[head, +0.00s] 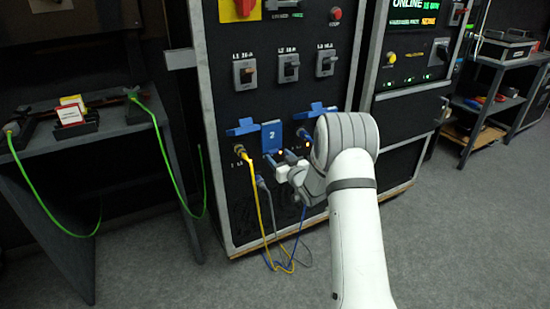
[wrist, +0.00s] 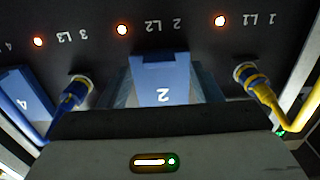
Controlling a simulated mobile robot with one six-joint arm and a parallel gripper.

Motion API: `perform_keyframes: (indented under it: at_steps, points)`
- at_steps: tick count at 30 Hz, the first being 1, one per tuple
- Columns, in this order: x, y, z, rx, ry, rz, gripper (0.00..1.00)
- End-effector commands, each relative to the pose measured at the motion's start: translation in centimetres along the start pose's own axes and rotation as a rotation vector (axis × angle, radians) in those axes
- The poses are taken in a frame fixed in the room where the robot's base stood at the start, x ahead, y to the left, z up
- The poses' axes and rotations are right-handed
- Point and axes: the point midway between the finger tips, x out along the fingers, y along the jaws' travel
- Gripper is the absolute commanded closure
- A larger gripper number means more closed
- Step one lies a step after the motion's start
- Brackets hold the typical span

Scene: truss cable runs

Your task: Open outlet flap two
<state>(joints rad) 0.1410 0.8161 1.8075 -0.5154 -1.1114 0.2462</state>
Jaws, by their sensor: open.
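Outlet flap two (head: 271,138) is a blue plate marked 2 on the black panel. It hangs down flat in the head view; its outlet is hidden behind it. The wrist view shows flap two (wrist: 163,80) upside down, straight ahead of my gripper's dark housing. My gripper (head: 285,172) is open, just below and right of the flap in the head view. Whether it touches the flap I cannot tell.
A yellow cable plug (wrist: 253,82) and a blue cable plug (wrist: 74,93) sit in the outlets on either side. The outlet one flap (head: 243,126) stands raised. A grey plug (head: 260,183) with a hanging cable is just left of my gripper. Breakers (head: 288,68) are above.

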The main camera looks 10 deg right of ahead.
Motion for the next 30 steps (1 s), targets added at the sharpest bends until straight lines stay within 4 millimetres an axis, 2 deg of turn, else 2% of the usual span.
perform_keyframes:
  at_steps: [3, 6, 15, 30]
  points:
    - [1.5, 0.0, 0.1, 0.0, 0.001, 0.0, 0.42]
    - [2.1, 0.0, 0.0, 0.0, 0.0, 0.0, 0.42]
    - [2.4, 0.1, 0.0, 0.0, -0.001, 0.001, 0.42]
    - [2.3, 0.1, 0.0, 0.0, -0.001, 0.001, 0.83]
